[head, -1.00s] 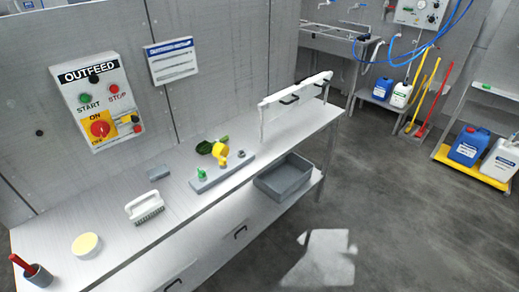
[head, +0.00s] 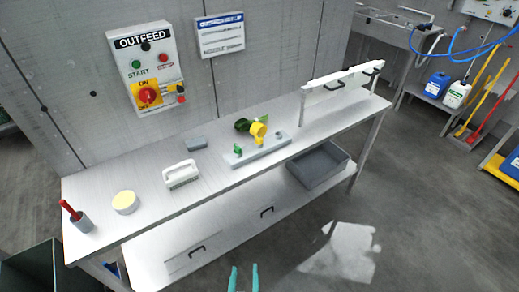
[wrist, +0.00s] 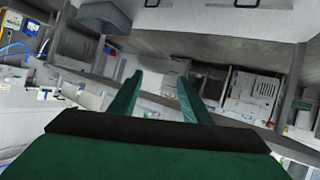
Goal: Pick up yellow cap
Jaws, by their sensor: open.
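A yellow cap-like piece (head: 258,131) stands on or just behind a grey block (head: 262,151) on the steel bench. It is small and its exact shape is hard to tell. A smaller green piece (head: 238,150) sits at the block's left end, and a dark green item (head: 243,125) lies behind. My gripper (head: 244,270) shows at the bottom of the head view, open and empty, in front of the bench and well apart from the yellow piece. In the wrist view my gripper's green fingers (wrist: 160,88) are spread with nothing between them; the yellow piece is not visible there.
On the bench (head: 225,182) stand a white-handled brush (head: 181,175), a cream-topped round tub (head: 125,202) and a grey cup with a red handle (head: 80,222). A raised rail (head: 343,77) spans the right end. A grey bin (head: 318,165) sits below the front edge.

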